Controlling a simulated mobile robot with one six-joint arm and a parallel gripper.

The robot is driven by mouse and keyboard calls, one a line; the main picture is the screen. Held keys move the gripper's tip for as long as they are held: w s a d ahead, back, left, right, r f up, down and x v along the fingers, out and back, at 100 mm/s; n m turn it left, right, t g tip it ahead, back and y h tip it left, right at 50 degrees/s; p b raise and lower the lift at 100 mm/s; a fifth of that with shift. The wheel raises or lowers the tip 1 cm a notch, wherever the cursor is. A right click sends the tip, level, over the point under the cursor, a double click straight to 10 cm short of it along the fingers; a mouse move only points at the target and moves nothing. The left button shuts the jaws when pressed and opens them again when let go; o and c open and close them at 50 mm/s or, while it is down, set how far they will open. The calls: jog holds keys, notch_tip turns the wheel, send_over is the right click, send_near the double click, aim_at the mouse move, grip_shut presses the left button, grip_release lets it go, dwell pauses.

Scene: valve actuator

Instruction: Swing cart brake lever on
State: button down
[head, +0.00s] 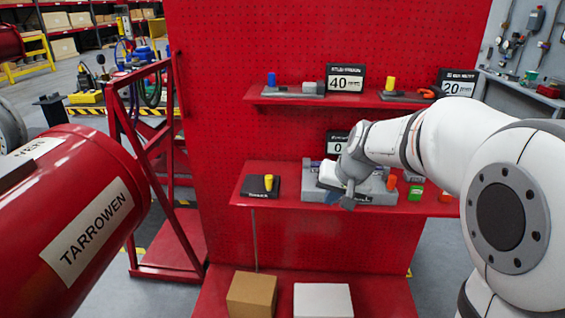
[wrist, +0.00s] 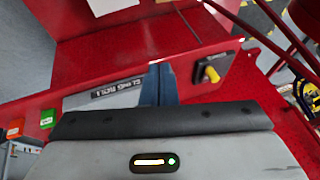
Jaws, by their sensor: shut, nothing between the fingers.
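No label that I can read says cart brake, so I cannot tell for certain which part is its lever. A black plate (head: 256,190) with an upright yellow knob (head: 269,182) sits at the left of the middle red shelf. The knob also shows in the wrist view (wrist: 211,74), on its black plate (wrist: 228,62). My gripper (head: 348,201) is over a grey unit (head: 318,194), right of the knob and apart from it. In the wrist view my gripper's fingers (wrist: 158,85) are together and empty. They hide part of the grey unit's label (wrist: 118,88).
The red shelf (head: 236,198) is bare between black plate and grey unit. An orange block (head: 391,183) and a green block (head: 415,193) stand right. The upper shelf (head: 256,99) holds several devices. A red tank (head: 75,200) and red frame (head: 150,165) stand left.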

aim_at(270, 178)
jog(key=w+a+f, duration=0.1)
jog(key=w+a, duration=0.2)
jog(key=w, duration=0.5)
jog(key=w+a+f+m+t+y+p, duration=0.1)
jog(key=w+a, duration=0.3)
jog(key=w, duration=0.3)
jog(key=shift+w+f+y, duration=0.3)
jog(key=shift+w, duration=0.05)
jog(key=p+x, duration=0.2)
jog(key=x, duration=0.8)
jog(key=shift+w, duration=0.2)
jog(key=a, duration=0.1)
jog(key=p, duration=0.1)
jog(key=a, duration=0.1)
jog(key=shift+w+a+r+p, duration=0.3)
jog(key=shift+w+p, duration=0.05)
jog(key=shift+p, duration=0.05)
jog(key=shift+w+a+f, duration=0.15)
jog(key=shift+w+a, duration=0.05)
jog(key=shift+a, duration=0.4)
